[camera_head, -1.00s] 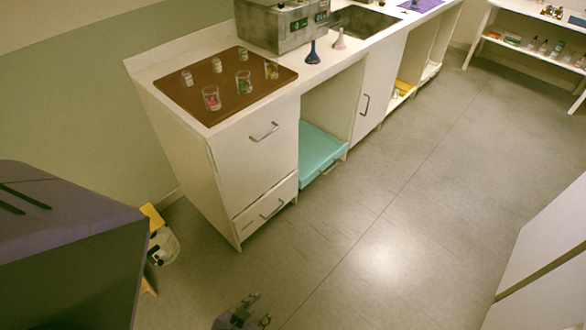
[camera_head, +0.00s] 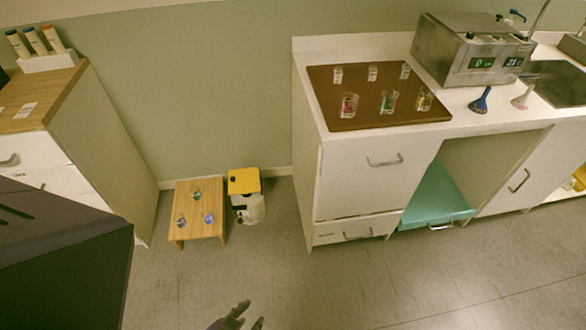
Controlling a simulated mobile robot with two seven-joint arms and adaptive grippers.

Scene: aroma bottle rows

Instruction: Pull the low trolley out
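The low trolley seems to be the teal, flat-topped unit (camera_head: 432,203) low in the open bay under the counter. It has a metal handle (camera_head: 440,226) at its front edge, near the floor. The counter hides its rear. My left gripper (camera_head: 250,316) shows at the bottom edge, with its fingertips apart and nothing between them. It is well short of the trolley, to its left in the picture. My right gripper is not in view.
A white drawer cabinet (camera_head: 338,185) stands left of the bay, and a cupboard door (camera_head: 512,185) right of it. A small wooden stool (camera_head: 200,222) and a yellow-topped container (camera_head: 246,182) stand by the wall. The floor (camera_head: 400,285) before the bay is clear.

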